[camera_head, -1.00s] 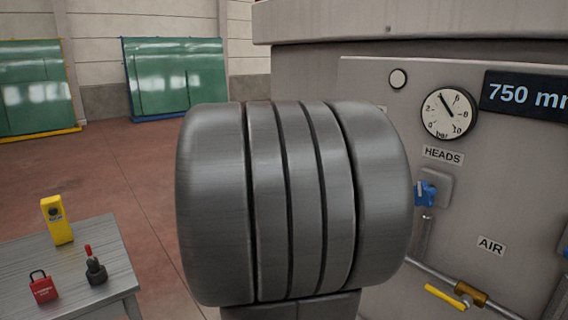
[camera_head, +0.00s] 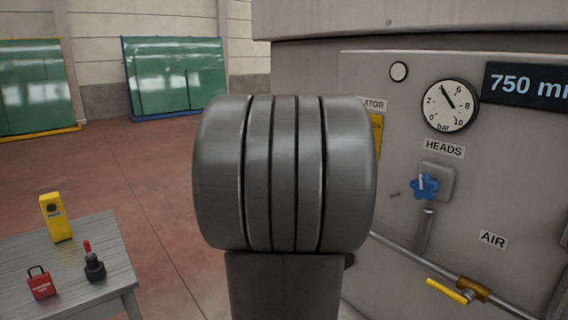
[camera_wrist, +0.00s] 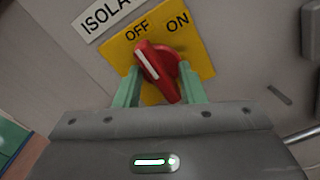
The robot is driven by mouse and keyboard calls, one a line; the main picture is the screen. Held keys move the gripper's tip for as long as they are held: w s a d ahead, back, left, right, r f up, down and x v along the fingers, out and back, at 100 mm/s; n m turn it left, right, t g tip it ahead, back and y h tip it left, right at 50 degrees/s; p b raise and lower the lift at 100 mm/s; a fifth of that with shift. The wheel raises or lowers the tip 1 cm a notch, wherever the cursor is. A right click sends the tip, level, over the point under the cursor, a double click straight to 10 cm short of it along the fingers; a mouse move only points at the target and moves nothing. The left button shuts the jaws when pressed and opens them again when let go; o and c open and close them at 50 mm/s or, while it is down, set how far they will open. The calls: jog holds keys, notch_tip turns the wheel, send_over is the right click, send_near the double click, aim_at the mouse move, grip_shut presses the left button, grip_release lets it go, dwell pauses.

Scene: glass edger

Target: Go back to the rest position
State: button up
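My gripper (camera_wrist: 160,84) shows in the wrist view with its two green fingers apart. A red rotary switch handle (camera_wrist: 158,72) stands in front of and between the fingers, on a yellow plate (camera_wrist: 203,60) marked OFF and ON. The white line on the handle points to the upper left, to the OFF side. I see gaps beside the handle, and nothing is gripped. In the head view my arm hides the gripper and most of the plate; only a yellow edge (camera_head: 376,135) shows.
The grey machine panel carries a pressure gauge (camera_head: 450,105), a blue knob (camera_head: 424,187) and a yellow-handled air valve (camera_head: 447,291). A grey table (camera_head: 75,270) at the left holds a red padlock (camera_head: 41,284), a yellow device (camera_head: 56,217) and a dark red-tipped item (camera_head: 94,262). Open floor lies behind.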

jog(key=m, duration=0.3)
jog(key=shift+m+b, duration=0.4)
jog(key=shift+r, duration=0.1)
